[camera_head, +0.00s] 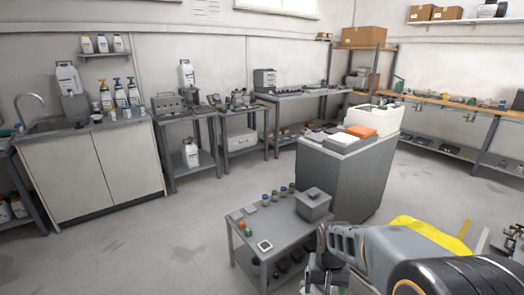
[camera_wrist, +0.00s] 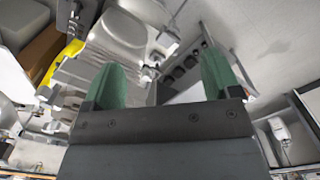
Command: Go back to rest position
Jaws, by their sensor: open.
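My gripper (camera_wrist: 164,88) shows in the wrist view as two green fingers set apart on a dark mount. It is open, and no object shows between the fingers. In the head view my arm reaches in from the lower right, and its end hangs near the right side of the low grey table (camera_head: 247,254). The gripper's fingers are hard to make out there. A grey box with a lid (camera_head: 314,206) stands on the table, just left of and behind my arm's end.
A sink counter (camera_head: 95,175) and benches line the walls. The floor at left (camera_head: 150,245) is clear.

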